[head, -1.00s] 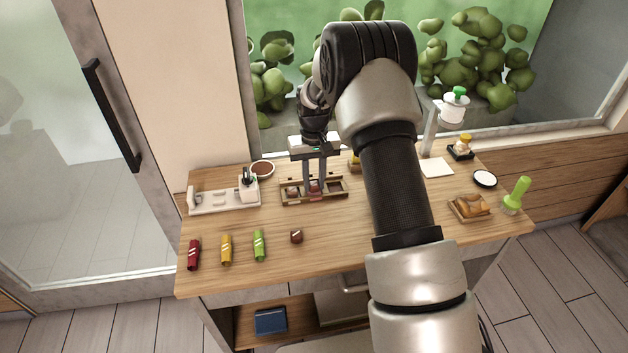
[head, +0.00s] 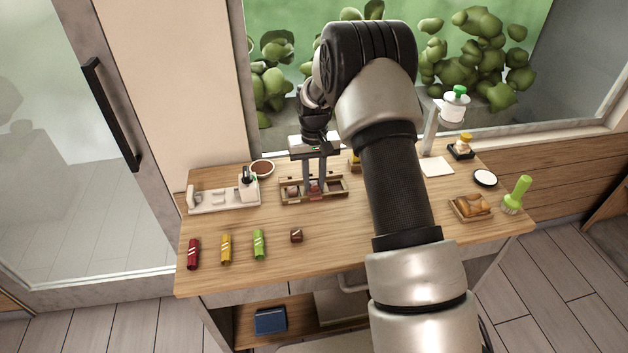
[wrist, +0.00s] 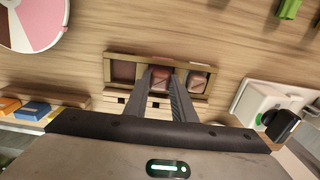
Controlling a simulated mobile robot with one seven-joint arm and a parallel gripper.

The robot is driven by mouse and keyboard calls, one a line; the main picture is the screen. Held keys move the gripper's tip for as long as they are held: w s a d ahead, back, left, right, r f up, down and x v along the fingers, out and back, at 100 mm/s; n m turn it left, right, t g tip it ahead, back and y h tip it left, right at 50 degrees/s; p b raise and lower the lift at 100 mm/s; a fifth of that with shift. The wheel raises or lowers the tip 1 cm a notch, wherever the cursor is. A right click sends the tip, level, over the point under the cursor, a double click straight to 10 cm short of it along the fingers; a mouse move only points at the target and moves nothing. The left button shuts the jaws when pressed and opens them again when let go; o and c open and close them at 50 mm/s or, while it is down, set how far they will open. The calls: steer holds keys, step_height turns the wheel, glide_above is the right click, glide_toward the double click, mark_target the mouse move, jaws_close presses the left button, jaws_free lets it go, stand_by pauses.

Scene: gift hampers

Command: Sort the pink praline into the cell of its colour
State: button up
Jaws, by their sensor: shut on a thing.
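The wooden sorting tray (head: 344,179) lies near the back of the table and has three cells, seen across the wrist view (wrist: 122,57). My gripper (head: 315,189) points down into its middle cell. In the wrist view, its fingers are shut on a reddish-pink praline (wrist: 162,80), which sits low at that cell, mostly between the fingertips. Whether it touches the cell floor cannot be told. In the wrist view, the right cell holds a brownish praline (wrist: 198,84) and the left cell (wrist: 123,71) looks empty.
A dark brown praline (head: 296,236) lies on the open front table beside green (head: 259,245), yellow (head: 226,249) and red (head: 193,254) wrapped pieces. A white holder (head: 222,198) and a brown bowl (head: 262,168) stand left of the tray. A pink-white-brown disc (wrist: 32,22) shows in the wrist view.

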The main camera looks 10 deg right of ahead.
steer(key=o, duration=1)
steer(key=shift+o, duration=0.2)
step_height(320, 180, up, 18)
steer(key=shift+f+p, duration=0.25)
steer(key=shift+p, duration=0.05)
step_height(320, 180, up, 8)
steer(key=r+t+p, duration=0.1)
steer(key=p, duration=0.1)
glide_above(314, 184)
steer(key=s, duration=0.5)
steer(key=s+r+t+p, duration=0.1)
steer(key=s+r+t, duration=0.1)
steer(key=s+r, duration=0.75)
steer(key=s+t+p, duration=0.2)
steer(key=s+p, duration=0.1)
steer(key=s, duration=1.6)
steer(key=shift+f+t, duration=0.3)
steer(key=shift+f, duration=0.05)
